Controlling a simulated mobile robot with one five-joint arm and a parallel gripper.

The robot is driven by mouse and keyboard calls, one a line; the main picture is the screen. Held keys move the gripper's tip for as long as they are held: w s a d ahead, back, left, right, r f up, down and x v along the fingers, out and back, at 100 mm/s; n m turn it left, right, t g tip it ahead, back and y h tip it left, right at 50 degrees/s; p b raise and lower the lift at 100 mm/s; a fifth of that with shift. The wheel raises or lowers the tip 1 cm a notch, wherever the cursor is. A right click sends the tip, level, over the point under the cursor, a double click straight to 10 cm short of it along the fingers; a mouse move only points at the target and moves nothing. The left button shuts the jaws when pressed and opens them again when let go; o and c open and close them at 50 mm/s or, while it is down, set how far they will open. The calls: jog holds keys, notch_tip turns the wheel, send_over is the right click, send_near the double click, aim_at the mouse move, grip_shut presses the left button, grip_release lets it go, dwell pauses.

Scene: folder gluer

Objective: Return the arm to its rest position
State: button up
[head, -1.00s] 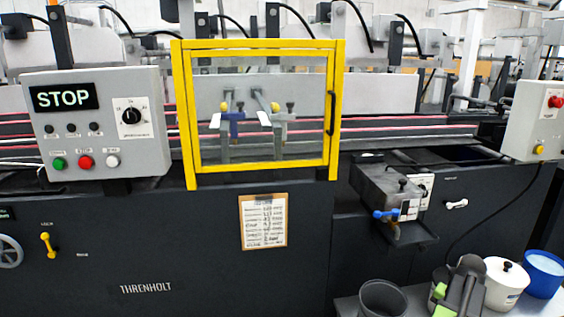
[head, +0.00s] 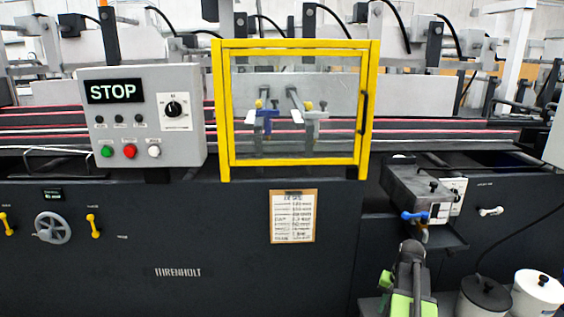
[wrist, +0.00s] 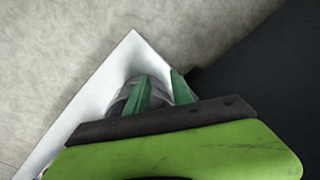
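My arm shows at the bottom right of the head view, dark grey and green, in front of the low bench. Its fingertips cannot be made out there. In the wrist view my gripper (wrist: 160,88) shows two green fingers standing apart, with nothing visibly held between them. Beyond the fingers is a grey round container (wrist: 122,102) on the white bench top (wrist: 85,115). It is partly hidden by the fingers, and I see no clear contact.
The dark machine (head: 150,225) fills the view, with a closed yellow-framed guard (head: 369,100) and a control box (head: 190,95) reading STOP. A glue unit (head: 415,188) juts out above my arm. A dark lidded pot (head: 484,297) and a white lidded pot (head: 538,292) stand right of it.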

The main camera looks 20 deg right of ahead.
jog(key=w+a+n, duration=0.2)
jog(key=w+a, duration=0.3)
jog(key=a, duration=0.5)
jog(key=w+a+n, duration=0.3)
jog(key=w+a, duration=0.1)
jog(key=a, duration=0.7)
jog(key=a+n, duration=0.4)
jog(key=a, duration=1.6)
notch_tip(320, 180, up, 33)
jog(key=s+p, duration=0.2)
jog(key=p, duration=3.1)
jog(key=shift+d+n+g+h, duration=0.3)
jog(key=shift+d+g+h, duration=0.1)
jog(key=shift+r, duration=0.1)
